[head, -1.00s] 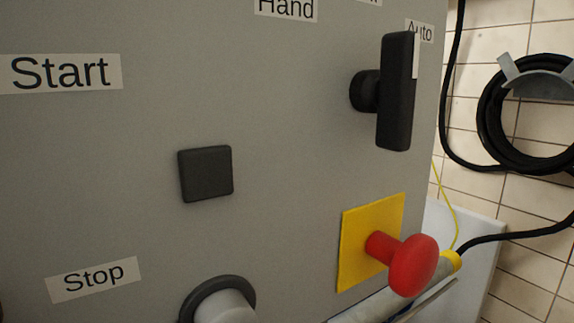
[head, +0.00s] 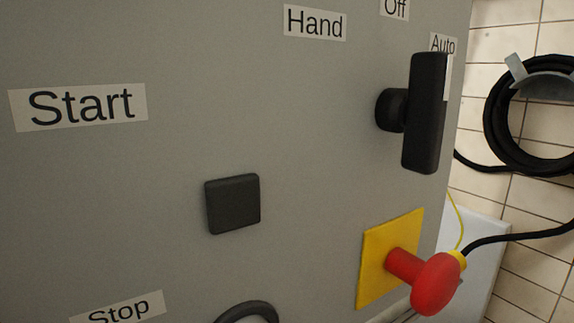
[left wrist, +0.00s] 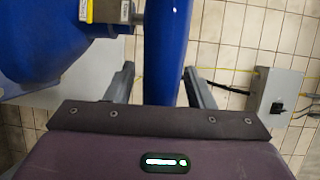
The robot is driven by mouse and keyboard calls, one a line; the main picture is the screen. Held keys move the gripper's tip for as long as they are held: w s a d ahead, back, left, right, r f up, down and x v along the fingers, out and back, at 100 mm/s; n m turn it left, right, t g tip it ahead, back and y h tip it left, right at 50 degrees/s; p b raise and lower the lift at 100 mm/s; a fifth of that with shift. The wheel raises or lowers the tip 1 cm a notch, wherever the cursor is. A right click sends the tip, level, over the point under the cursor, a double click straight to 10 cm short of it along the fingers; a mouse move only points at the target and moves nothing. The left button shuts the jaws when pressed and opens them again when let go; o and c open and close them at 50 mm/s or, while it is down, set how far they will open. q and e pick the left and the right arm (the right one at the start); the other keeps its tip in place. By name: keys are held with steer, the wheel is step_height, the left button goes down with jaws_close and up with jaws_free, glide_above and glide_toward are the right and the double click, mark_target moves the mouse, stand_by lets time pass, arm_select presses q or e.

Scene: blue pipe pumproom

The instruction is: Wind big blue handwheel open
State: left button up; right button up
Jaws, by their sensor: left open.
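The head view shows no handwheel and neither gripper. In the left wrist view my left gripper (left wrist: 159,71) is open, its two dark fingers spread apart. A smooth blue upright bar or pipe (left wrist: 167,30) runs down the picture between and beyond the fingers. I cannot tell whether it is part of the handwheel or a pipe, nor whether it lies within the fingers' reach. A large rounded blue body (left wrist: 45,40) fills the upper left of that view. My right gripper is not seen.
A grey control panel fills the head view, with a black selector knob (head: 426,113), a black square button (head: 232,204) and a red mushroom button (head: 436,284) on a yellow plate (head: 376,262). A black hose coil (head: 497,125) hangs right. A grey switch box (left wrist: 277,95) is on the tiled wall.

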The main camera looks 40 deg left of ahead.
arm_select(q)
steer(key=shift+w, duration=0.1)
steer(key=shift+c, duration=0.4)
jaws_close()
steer(key=shift+f, duration=0.1)
